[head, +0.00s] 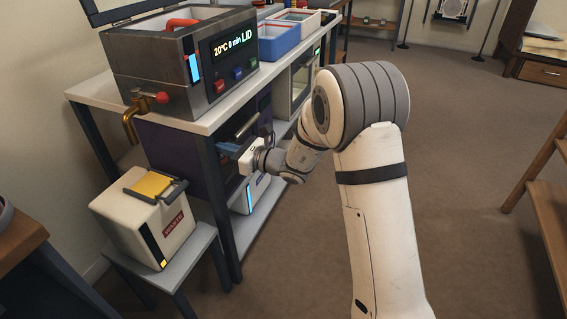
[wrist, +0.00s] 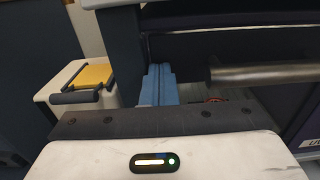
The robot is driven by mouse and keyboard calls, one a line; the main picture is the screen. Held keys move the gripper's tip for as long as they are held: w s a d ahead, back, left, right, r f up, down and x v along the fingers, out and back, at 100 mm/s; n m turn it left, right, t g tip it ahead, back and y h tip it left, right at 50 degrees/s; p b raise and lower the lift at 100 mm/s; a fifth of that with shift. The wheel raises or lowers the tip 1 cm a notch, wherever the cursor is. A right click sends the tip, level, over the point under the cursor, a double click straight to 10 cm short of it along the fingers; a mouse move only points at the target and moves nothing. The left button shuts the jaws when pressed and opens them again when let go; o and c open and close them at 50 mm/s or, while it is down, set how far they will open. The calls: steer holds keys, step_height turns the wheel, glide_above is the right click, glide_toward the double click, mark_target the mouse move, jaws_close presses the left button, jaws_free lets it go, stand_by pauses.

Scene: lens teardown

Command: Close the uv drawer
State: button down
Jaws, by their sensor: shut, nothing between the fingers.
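The uv unit is a dark purple cabinet (head: 180,160) under the bench. A grey bar handle (head: 247,124) is on its front, and the bar also crosses the right of the wrist view (wrist: 265,74). Part of a "U" label shows at the right edge of the wrist view. How far the drawer stands out is hard to tell, as my arm hides part of the front. My gripper (head: 228,148) is at the cabinet front, just below the handle. Its blue fingers (wrist: 158,88) are together and empty, left of the bar in the wrist view.
A grey metal bath (head: 180,65) with a lit display sits on the bench top, with a brass tap and red knob at its corner. A white box with a yellow lid (head: 140,213) stands on a low stool at the left.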

steer(key=shift+w+a+r, duration=0.2)
steer(key=shift+w+r, duration=0.05)
steer(key=shift+r, duration=0.15)
steer(key=p+v, duration=0.3)
steer(key=v, duration=1.2)
steer(key=s+d+r+n+g+h+p, duration=0.1)
steer(key=s+r+n+g+h+p, duration=0.55)
steer(key=s+r+n+p, duration=0.75)
steer(key=s+d+r+n+t+h+p, duration=0.1)
steer(key=s+d+r+n+h+p, duration=0.3)
steer(key=d+r, duration=0.4)
steer(key=s+d+r+n+t+h+p, duration=0.1)
steer(key=s+d+r+n+h+p, duration=0.3)
steer(key=d+r+p, duration=0.5)
steer(key=s+h, duration=0.2)
steer(key=s, duration=0.1)
steer(key=shift+d+r, duration=0.25)
steer(key=shift+d, duration=0.15)
